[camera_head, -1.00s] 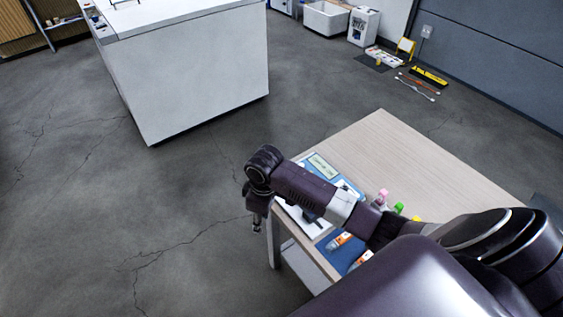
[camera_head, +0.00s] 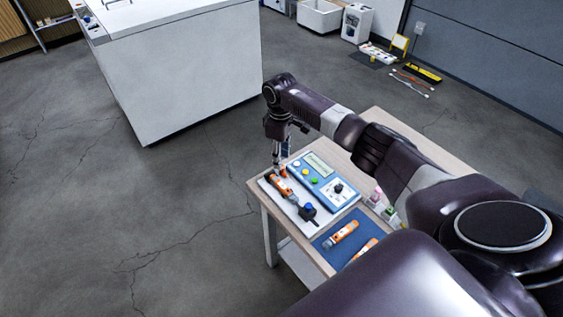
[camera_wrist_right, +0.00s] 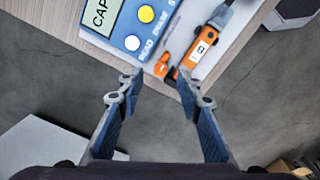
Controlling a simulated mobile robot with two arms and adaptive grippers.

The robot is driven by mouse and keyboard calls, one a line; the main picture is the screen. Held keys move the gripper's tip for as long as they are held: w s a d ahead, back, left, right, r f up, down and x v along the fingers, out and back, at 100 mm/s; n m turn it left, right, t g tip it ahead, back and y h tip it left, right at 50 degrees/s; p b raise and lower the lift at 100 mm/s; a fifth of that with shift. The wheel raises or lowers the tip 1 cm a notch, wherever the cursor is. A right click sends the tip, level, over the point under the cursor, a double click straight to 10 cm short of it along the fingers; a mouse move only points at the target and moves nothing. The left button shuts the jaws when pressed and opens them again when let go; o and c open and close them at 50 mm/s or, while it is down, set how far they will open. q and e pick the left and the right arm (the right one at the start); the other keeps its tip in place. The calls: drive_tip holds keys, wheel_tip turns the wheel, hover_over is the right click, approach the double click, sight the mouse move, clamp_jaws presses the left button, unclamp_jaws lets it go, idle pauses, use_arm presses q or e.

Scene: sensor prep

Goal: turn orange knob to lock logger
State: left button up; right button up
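An orange logger (camera_head: 281,187) with a white label lies on a white board (camera_head: 325,217) on the table. It also shows in the right wrist view (camera_wrist_right: 205,46). A small orange knob (camera_wrist_right: 162,65) sits beside the logger's end; in the head view an orange part shows there, close to my fingertips (camera_head: 283,170). My right gripper (camera_head: 277,166) points down at the board's far left edge. In the right wrist view its fingers (camera_wrist_right: 158,92) are apart with nothing between them, and the knob is just beyond the tips. My left gripper is not in view.
A blue device (camera_head: 332,191) with a display and coloured buttons lies beside the logger. A black plug piece with a blue top (camera_head: 308,210) is at the logger's near end. A blue mat (camera_head: 329,262) holds more orange loggers. Small bottles (camera_head: 377,198) stand right.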

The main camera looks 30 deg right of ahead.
drive_tip(key=shift+f, duration=1.65)
drive_tip(key=shift+c, duration=0.3)
clamp_jaws()
